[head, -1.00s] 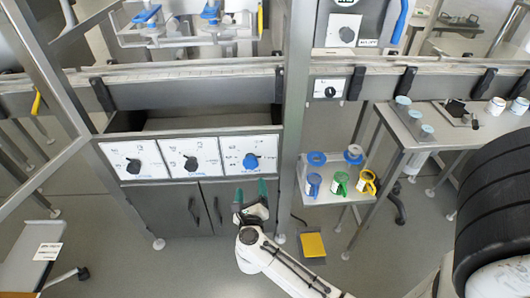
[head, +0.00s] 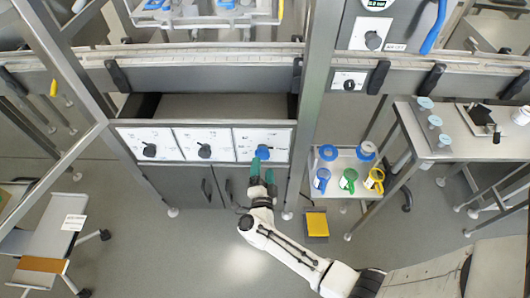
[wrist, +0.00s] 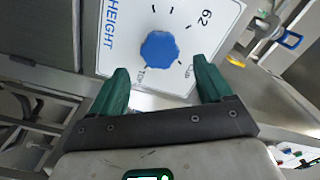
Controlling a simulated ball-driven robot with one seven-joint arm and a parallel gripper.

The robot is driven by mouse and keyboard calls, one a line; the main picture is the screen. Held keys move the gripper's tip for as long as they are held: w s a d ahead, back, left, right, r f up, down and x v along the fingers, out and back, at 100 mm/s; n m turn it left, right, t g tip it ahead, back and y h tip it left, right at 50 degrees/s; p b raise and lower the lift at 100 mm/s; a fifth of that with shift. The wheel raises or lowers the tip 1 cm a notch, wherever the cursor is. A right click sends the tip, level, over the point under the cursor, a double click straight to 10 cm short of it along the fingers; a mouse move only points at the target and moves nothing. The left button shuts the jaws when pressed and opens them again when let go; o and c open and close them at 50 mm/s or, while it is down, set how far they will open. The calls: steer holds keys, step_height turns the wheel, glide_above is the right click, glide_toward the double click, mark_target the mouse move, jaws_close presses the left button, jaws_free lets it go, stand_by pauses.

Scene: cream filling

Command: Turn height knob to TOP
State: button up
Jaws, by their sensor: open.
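The height knob (head: 262,153) is blue and sits on the rightmost of three white dial panels on the grey machine front. In the wrist view the knob (wrist: 159,50) is a blue many-sided disc on a white panel (wrist: 118,62) marked HEIGHT, with tick marks and the number 62. A partly hidden label, perhaps TOP, lies below left of it. My gripper (head: 262,170) has green fingers. In the wrist view my gripper (wrist: 160,88) is open, its fingertips apart on either side just below the knob, with nothing between them.
Two black knobs (head: 150,150) and (head: 204,151) sit on the panels to the left. A shelf (head: 340,185) with blue, green and yellow cups stands at right. A yellow pedal (head: 316,223) lies on the floor. Cabinet doors (head: 190,184) are below the panels.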

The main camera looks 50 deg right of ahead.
mark_target(263, 156)
steer(key=x, duration=0.6)
steer(key=shift+w+d+b, duration=0.3)
steer(key=shift+b, duration=0.05)
steer(key=shift+c, duration=0.3)
steer(key=c, duration=0.9)
steer(key=shift+f+m, duration=0.1)
steer(key=shift+m, duration=0.9)
steer(key=o, duration=1)
steer(key=shift+c, duration=0.2)
steer(key=shift+s, duration=0.1)
steer(key=v, duration=1)
steer(key=shift+s+a, duration=0.25)
steer(key=shift+a, duration=0.05)
